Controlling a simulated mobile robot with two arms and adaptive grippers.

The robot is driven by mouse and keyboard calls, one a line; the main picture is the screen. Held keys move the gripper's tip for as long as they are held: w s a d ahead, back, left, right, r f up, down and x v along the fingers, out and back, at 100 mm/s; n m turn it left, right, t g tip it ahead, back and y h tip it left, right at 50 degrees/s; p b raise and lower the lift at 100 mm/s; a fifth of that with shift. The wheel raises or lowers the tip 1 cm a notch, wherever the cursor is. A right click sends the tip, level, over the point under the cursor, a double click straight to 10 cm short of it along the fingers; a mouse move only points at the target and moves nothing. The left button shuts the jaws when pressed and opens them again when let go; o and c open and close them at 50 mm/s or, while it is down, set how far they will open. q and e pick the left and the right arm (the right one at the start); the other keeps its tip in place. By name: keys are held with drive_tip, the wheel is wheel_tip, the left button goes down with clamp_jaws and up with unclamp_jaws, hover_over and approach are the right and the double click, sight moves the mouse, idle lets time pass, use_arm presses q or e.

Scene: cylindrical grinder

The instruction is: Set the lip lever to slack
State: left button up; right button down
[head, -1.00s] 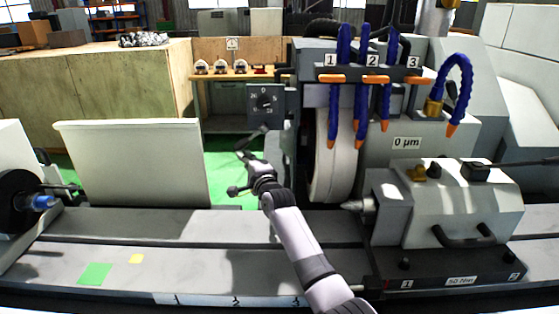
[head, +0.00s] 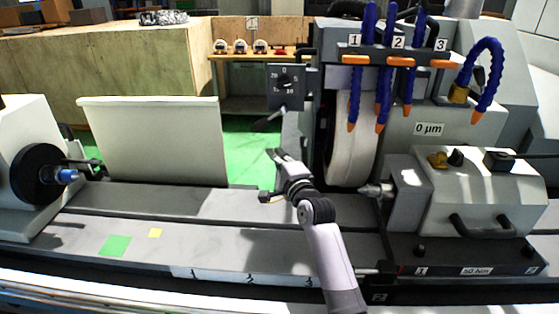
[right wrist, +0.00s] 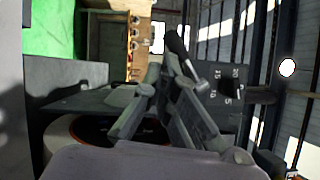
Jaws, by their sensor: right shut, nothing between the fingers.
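I cannot confirm from any label which part is the lip lever. A short dark lever (head: 267,121) sticks out down and to the left below the dial box (head: 287,87) beside the grinding wheel. My right gripper (head: 275,155) is shut and empty, a little below this lever and apart from it in the head view. In the right wrist view, a black-ended handle (right wrist: 175,42) shows just beyond the fingertips (right wrist: 165,65); I cannot tell the gap. The dial box also shows there (right wrist: 230,88). My left gripper is not in view.
The pale grinding wheel (head: 350,145) stands right of my right gripper. The tailstock (head: 480,195) is at the right, the headstock with its dark disc (head: 38,176) at the left. A white panel (head: 155,140) stands behind the bed. Blue hoses (head: 385,60) hang above the wheel.

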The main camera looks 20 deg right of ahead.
drive_tip(key=shift+s, duration=1.05)
